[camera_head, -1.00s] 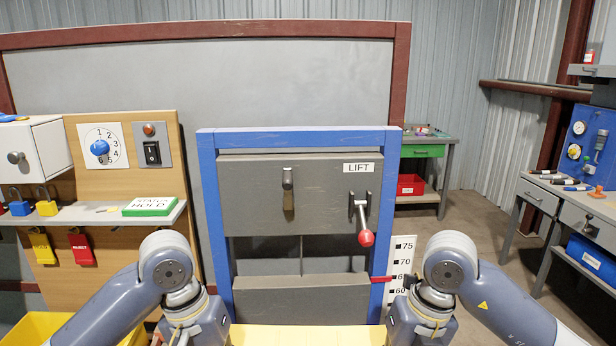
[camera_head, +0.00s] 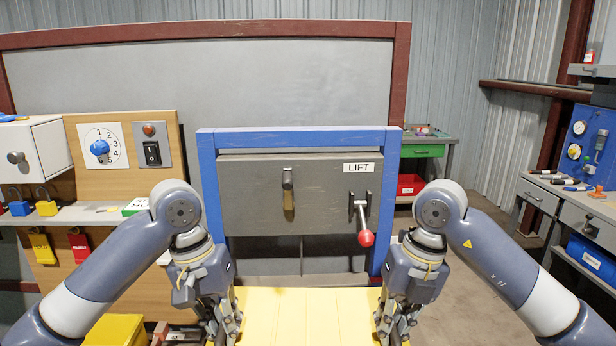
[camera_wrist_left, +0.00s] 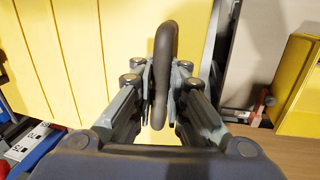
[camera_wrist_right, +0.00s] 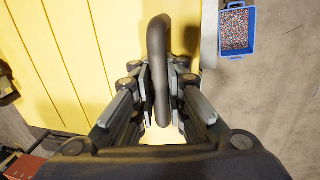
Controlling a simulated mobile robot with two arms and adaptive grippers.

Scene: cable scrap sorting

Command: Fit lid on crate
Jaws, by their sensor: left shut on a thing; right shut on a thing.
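The yellow ribbed lid (camera_head: 308,312) is held level between my two grippers at the bottom of the head view. My left gripper (camera_head: 222,328) is shut on a dark handle (camera_wrist_left: 166,50) at one side of the lid, as the left wrist view shows. My right gripper (camera_head: 396,325) is shut on the matching dark handle (camera_wrist_right: 158,45) at the other side. The lid also fills much of the right wrist view (camera_wrist_right: 75,60). I cannot make out the crate below the lid.
A blue frame (camera_head: 207,185) with a grey panel marked LIFT and a red-knobbed lever (camera_head: 366,238) stands straight ahead. A yellow bin (camera_head: 115,330) is at lower left. A blue tray of granules (camera_wrist_right: 237,30) lies on the floor in the right wrist view.

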